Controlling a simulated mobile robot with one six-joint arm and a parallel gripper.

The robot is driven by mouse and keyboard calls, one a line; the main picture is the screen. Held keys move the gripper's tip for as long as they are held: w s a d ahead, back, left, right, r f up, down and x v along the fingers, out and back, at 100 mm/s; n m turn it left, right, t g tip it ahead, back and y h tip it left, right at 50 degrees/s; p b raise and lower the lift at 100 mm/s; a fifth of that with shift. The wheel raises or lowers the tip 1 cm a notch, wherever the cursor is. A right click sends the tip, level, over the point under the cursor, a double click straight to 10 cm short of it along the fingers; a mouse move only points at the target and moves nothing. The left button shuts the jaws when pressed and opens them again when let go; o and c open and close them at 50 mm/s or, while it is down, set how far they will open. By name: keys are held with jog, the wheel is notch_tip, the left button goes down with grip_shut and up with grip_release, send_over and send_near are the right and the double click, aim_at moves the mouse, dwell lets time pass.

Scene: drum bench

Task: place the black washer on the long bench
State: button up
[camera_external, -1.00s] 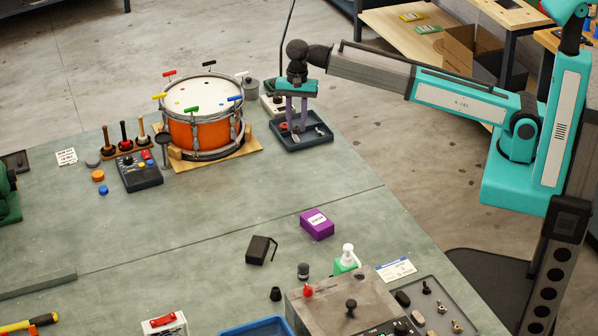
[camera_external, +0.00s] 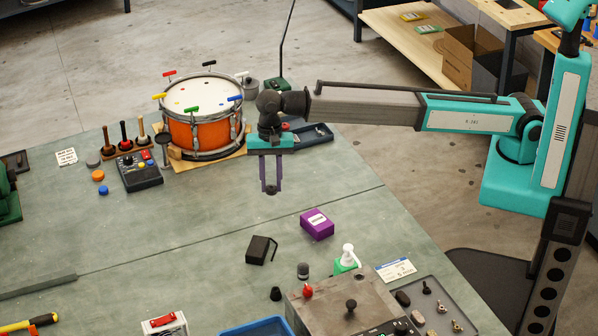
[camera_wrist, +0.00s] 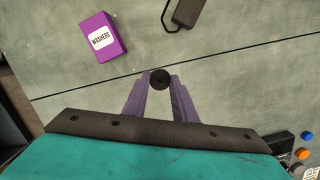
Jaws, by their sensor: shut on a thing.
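The black washer (camera_wrist: 160,79) is a small dark disc with a hole, pinched between the purple fingertips of my gripper (camera_wrist: 160,84) in the wrist view. In the external view my gripper (camera_external: 271,190) points down over the long bench (camera_external: 230,225), with the dark washer (camera_external: 271,191) at its tips. The bench top is green-grey and bare below the gripper. I cannot tell exactly how high the washer is above it.
A purple washers box (camera_external: 317,224) and a black box with a hook (camera_external: 261,250) lie in front of the gripper. The orange drum (camera_external: 203,118) stands behind left. A dark tray (camera_external: 313,135) is behind right. Bench surface between them is clear.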

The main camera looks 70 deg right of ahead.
jog(key=s+a+n, duration=0.4)
jog(key=s+a, duration=1.6)
jog(key=a, duration=0.4)
jog(key=shift+a+f+g, duration=0.2)
jog(key=shift+a+g, duration=0.05)
jog(key=shift+g, duration=0.05)
jog(key=shift+s+f, duration=0.1)
jog(key=shift+f, duration=0.05)
jog(key=shift+f+p, duration=0.55)
jog(key=shift+f, duration=2.45)
jog(key=shift+f+p, duration=0.5)
jog(key=shift+f, duration=1.4)
jog(key=shift+f, duration=0.1)
